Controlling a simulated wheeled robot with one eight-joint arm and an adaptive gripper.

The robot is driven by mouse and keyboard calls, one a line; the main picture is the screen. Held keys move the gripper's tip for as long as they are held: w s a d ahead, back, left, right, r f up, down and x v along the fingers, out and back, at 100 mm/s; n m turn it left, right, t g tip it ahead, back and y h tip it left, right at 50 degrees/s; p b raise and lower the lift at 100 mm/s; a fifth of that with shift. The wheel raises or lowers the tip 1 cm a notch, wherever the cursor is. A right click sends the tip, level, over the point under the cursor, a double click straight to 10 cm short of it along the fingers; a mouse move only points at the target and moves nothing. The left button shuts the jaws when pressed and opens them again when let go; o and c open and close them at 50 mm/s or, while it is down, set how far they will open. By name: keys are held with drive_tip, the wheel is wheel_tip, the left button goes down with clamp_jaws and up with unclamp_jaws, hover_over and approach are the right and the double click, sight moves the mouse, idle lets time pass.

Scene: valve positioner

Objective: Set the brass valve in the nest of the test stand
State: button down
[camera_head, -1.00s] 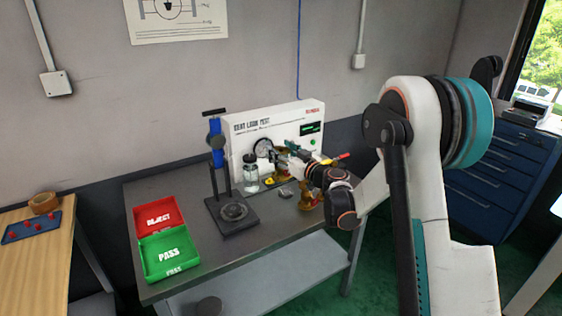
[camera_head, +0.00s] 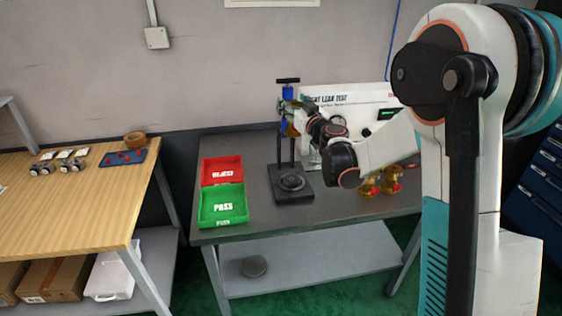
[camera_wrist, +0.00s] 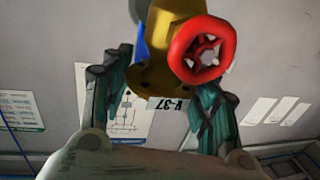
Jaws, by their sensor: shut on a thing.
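My gripper (camera_head: 302,116) is shut on a brass valve and holds it beside the upper part of the test stand. In the wrist view the brass valve (camera_wrist: 158,76) sits between the fingers (camera_wrist: 160,90), with a red handwheel facing the camera and a tag reading V-37. In the head view only a small brass part (camera_head: 291,130) shows by the stand's post. The test stand has a black base (camera_head: 302,196) with a round nest (camera_head: 292,182) low on it, which looks empty. A blue part (camera_head: 287,93) sits high on its post, partly behind my gripper.
A red REJECT tray (camera_head: 221,160) and green PASS tray (camera_head: 222,221) lie left of the stand. The white leak tester (camera_head: 358,97) stands behind my arm. More brass valves (camera_head: 380,182) stand right of the stand. A wooden table (camera_head: 75,210) is at left.

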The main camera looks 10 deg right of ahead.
wheel_tip(320, 180, down, 20)
drive_tip(key=b, duration=0.7)
drive_tip(key=shift+r, duration=0.2)
drive_tip(key=shift+f, duration=0.1)
drive_tip(key=c, duration=0.6)
unclamp_jaws()
